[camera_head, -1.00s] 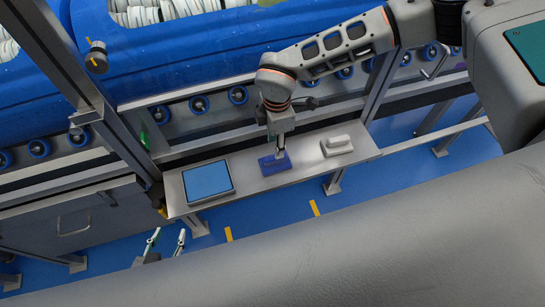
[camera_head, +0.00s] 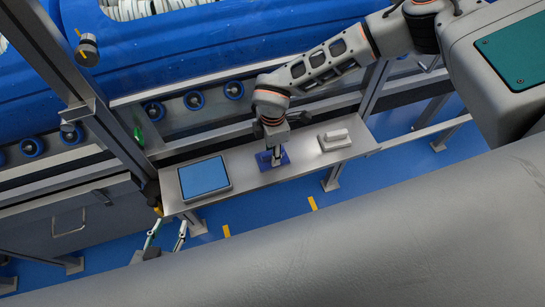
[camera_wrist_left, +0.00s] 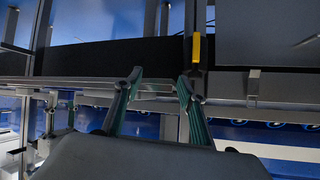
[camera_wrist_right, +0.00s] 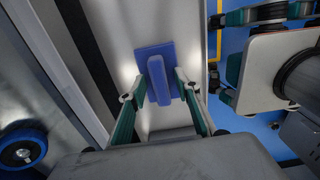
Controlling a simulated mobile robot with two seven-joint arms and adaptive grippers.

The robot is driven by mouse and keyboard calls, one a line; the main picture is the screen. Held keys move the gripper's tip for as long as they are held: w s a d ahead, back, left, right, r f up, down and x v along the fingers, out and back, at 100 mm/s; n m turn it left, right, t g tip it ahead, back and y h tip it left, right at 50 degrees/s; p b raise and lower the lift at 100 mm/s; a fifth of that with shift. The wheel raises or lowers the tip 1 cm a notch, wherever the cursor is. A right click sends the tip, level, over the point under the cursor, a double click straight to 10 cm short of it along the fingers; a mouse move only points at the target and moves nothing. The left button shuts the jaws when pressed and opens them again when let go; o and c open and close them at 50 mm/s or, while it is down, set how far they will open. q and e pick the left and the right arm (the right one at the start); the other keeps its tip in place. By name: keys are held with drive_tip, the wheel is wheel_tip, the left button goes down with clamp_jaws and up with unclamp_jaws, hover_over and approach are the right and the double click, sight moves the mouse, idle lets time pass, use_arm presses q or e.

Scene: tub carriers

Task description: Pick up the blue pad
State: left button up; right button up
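The blue pad (camera_head: 285,157) lies on the metal shelf (camera_head: 236,165), between a tablet-like panel and a white block. In the right wrist view the pad (camera_wrist_right: 167,52) is a flat plate with a raised handle bar. My right gripper (camera_head: 270,157) is above it, pointing down. Its fingers (camera_wrist_right: 160,83) are apart on both sides of the handle, with gaps showing. Part of the pad is hidden behind this gripper in the head view. My left gripper (camera_head: 168,234) is open and empty in front of the shelf's left end; its spread fingers (camera_wrist_left: 159,78) show in the left wrist view.
The blue-screened panel (camera_head: 204,177) lies at the shelf's left. The white block with a handle (camera_head: 335,138) stands at its right. A metal post (camera_head: 70,75) rises at the left. Behind the shelf is a roller conveyor with blue tubs (camera_head: 170,50).

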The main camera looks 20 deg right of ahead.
drive_tip(key=c, duration=0.6)
use_arm(q)
drive_tip(key=shift+s+a+f, duration=0.15)
drive_tip(key=shift+a+f, duration=0.05)
drive_tip(key=shift+f, duration=0.15)
use_arm(e)
clamp_jaws()
drive_tip(key=shift+r+p, duration=0.4)
drive_tip(key=shift+r, duration=0.1)
drive_tip(key=shift+r+p, duration=0.7)
drive_tip(key=shift+r, duration=0.25)
wheel_tip(320, 180, up, 3)
drive_tip(key=shift+w+f, duration=0.1)
use_arm(q)
drive_tip(key=shift+s+a+y+b, duration=0.3)
drive_tip(key=shift+a+b, duration=0.1)
drive_tip(key=shift+a, duration=0.3)
use_arm(e)
wheel_tip(320, 180, up, 14)
use_arm(q)
drive_tip(key=shift+d+f, duration=0.1)
use_arm(e)
drive_tip(key=shift+r, duration=0.25)
